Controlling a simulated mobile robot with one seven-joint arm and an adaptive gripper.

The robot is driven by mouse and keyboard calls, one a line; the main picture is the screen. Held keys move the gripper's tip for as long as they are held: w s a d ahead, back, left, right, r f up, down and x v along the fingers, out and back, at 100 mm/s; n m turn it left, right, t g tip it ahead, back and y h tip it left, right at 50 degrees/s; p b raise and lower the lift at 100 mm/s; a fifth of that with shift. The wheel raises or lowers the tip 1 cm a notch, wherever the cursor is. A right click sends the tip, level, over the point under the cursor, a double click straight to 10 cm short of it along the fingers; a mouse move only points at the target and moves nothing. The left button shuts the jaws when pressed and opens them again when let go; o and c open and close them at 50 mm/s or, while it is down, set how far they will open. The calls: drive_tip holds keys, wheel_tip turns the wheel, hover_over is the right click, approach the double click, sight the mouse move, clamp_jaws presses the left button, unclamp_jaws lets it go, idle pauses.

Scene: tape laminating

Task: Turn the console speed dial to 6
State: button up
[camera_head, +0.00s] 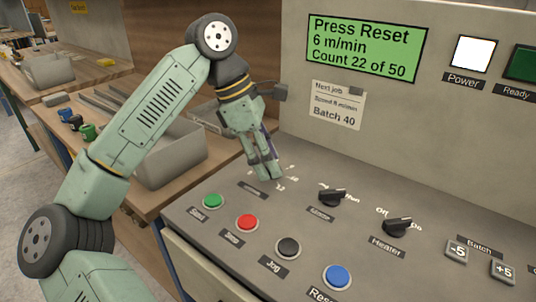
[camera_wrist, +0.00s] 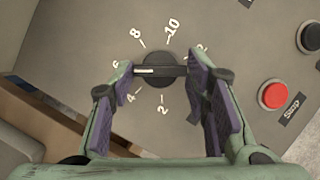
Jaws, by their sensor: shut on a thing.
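The speed dial (camera_wrist: 160,84) is a round black knob with a raised bar, ringed by printed white numbers, in the wrist view. The white line on its bar points left, about at the 6 mark. My gripper (camera_wrist: 160,72) is shut on the ends of the bar, a purple-padded finger on each side. In the head view my gripper (camera_head: 267,172) reaches down onto the far left of the console top (camera_head: 345,250). It hides the knob there; only a few scale marks show. The green display (camera_head: 365,47) reads "Press Reset", "6 m/min", "Count 22 of 50".
Green (camera_head: 213,201), red (camera_head: 247,222), black (camera_head: 288,246) and blue (camera_head: 337,276) buttons line the console's front. Two black switch knobs, one labelled Heater (camera_head: 398,226), sit to the right. A note (camera_head: 337,105) hangs on the panel. A grey bin (camera_head: 172,160) stands left.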

drive_tip(key=shift+m, duration=0.6)
drive_tip(key=o, duration=1.2)
drive_tip(key=shift+c, duration=0.2)
drive_tip(key=shift+w+r, duration=0.1)
drive_tip(key=v, duration=1.1)
drive_tip(key=shift+w+r, duration=0.2)
drive_tip(key=shift+r, duration=0.2)
